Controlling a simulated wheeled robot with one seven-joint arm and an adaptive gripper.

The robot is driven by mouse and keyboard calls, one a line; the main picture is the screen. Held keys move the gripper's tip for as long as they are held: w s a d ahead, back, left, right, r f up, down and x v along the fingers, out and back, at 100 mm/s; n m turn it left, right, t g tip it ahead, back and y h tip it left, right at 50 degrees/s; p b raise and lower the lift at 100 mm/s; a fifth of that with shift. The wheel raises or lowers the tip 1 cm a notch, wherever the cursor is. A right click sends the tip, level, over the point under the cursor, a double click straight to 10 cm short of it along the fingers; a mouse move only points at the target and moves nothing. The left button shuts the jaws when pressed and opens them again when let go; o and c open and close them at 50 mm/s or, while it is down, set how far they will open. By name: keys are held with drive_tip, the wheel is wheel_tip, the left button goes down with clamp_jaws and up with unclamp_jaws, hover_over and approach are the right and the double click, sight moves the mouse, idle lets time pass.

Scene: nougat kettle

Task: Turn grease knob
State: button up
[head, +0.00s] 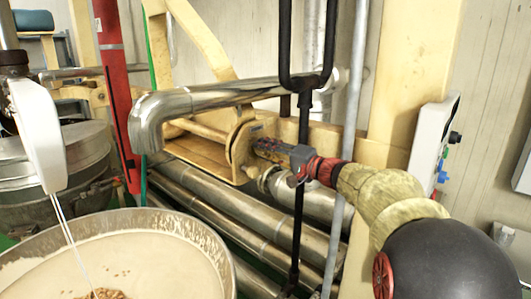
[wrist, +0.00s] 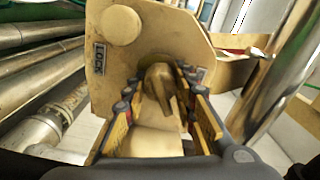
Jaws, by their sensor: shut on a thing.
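The grease knob (wrist: 161,82) is a worn, brass-coloured tapered handle on a cream metal plate (wrist: 125,62) marked "LOCK". In the wrist view, the fingers of my gripper (wrist: 163,92) stand on both sides of the knob and are shut on it. In the head view, my gripper (head: 268,150) reaches from the right to the cream bracket (head: 243,148) below a shiny pipe. The knob is hidden there behind the bracket and fingers.
A shiny bent pipe (head: 210,100) runs just above my gripper. A black upright rod (head: 300,210) and a grey pole (head: 345,170) stand close to my arm. A large round kettle (head: 150,222) is at lower left. A control box (head: 430,145) is at right.

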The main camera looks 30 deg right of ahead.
drive_tip(key=m+p, duration=0.1)
drive_tip(key=m, duration=0.4)
drive_tip(key=shift+m+p, duration=0.3)
drive_tip(key=shift+p, duration=0.05)
drive_tip(key=m+p, duration=0.4)
drive_tip(key=m, duration=0.2)
drive_tip(key=m+p, duration=0.3)
drive_tip(key=m, duration=0.1)
drive_tip(key=shift+p, duration=0.35)
drive_tip(key=m+p, duration=0.3)
drive_tip(key=p, duration=0.1)
drive_tip(key=shift+a+m, duration=0.1)
drive_tip(key=shift+m, duration=0.2)
drive_tip(key=m+p, duration=0.4)
drive_tip(key=p, duration=0.1)
drive_tip(key=shift+f+m, duration=0.2)
drive_tip(key=shift+m, duration=0.2)
drive_tip(key=shift+p, duration=0.4)
drive_tip(key=o, duration=1.2)
drive_tip(key=shift+c, duration=0.2)
